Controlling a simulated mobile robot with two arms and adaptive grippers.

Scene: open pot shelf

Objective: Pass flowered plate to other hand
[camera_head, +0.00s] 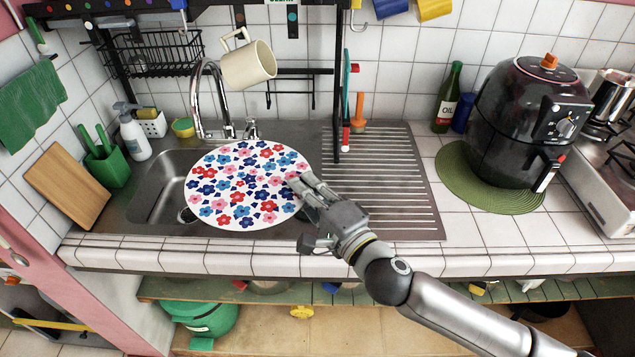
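The flowered plate (240,188) is round and white with red, pink and blue flowers. It is over the sink (160,197) and covers most of the basin, with its face toward the camera. My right gripper (308,194) reaches in from the lower right and is shut on the plate's right rim. Fingers show over the rim; the part behind the plate is hidden. My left gripper is not in view.
The faucet (203,95) stands right behind the plate, with a cream mug (248,64) hanging above it. The ribbed drainboard (385,190) to the right is bare. A black air fryer (520,125) and a bottle (447,98) stand farther right. A soap dispenser (133,135) stands left.

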